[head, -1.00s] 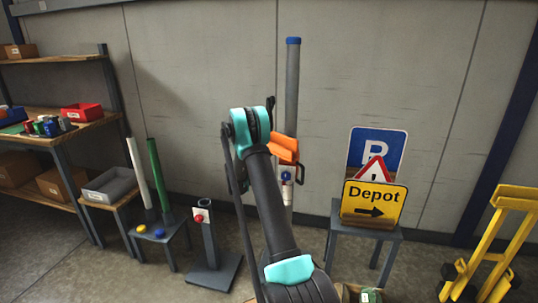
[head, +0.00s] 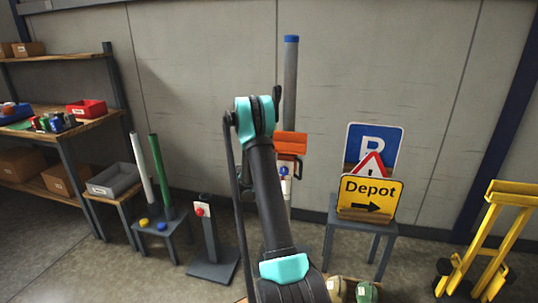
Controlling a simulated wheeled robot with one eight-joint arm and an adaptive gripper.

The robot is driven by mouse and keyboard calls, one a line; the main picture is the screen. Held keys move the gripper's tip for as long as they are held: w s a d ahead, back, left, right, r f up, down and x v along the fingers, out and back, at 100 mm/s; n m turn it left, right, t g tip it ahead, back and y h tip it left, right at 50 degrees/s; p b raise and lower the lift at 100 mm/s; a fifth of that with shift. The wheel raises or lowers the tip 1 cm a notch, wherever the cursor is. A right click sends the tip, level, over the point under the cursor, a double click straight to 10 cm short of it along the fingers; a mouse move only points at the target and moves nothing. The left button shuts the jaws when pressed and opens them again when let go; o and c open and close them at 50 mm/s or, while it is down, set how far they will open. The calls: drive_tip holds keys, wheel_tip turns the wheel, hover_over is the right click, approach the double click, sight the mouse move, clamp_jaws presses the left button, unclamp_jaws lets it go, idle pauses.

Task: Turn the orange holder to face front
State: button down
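The orange holder (head: 291,144) sits on the tall grey post (head: 290,90) with a blue cap, in the middle of the head view. Its broad orange face shows, and a dark handle-like part hangs at its lower right. My arm stands in front of the post and covers the holder's left side. My gripper is hidden behind my own arm, so I cannot see its fingers or whether it touches the holder.
A small table (head: 362,222) at the right bears a yellow Depot sign (head: 369,199), with a red triangle sign and a blue sign behind. A yellow hand truck (head: 485,240) stands far right. At left are a red-button stand (head: 209,240), a stool with tubes, and shelves.

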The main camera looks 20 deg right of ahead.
drive_tip(key=shift+a, duration=0.35)
drive_tip(key=c, duration=1.6)
unclamp_jaws()
drive_tip(key=shift+a, duration=0.15)
drive_tip(key=shift+o, duration=0.9)
drive_tip(key=shift+d, duration=0.2)
drive_tip(key=v, duration=1.2)
drive_tip(key=shift+s, duration=0.1)
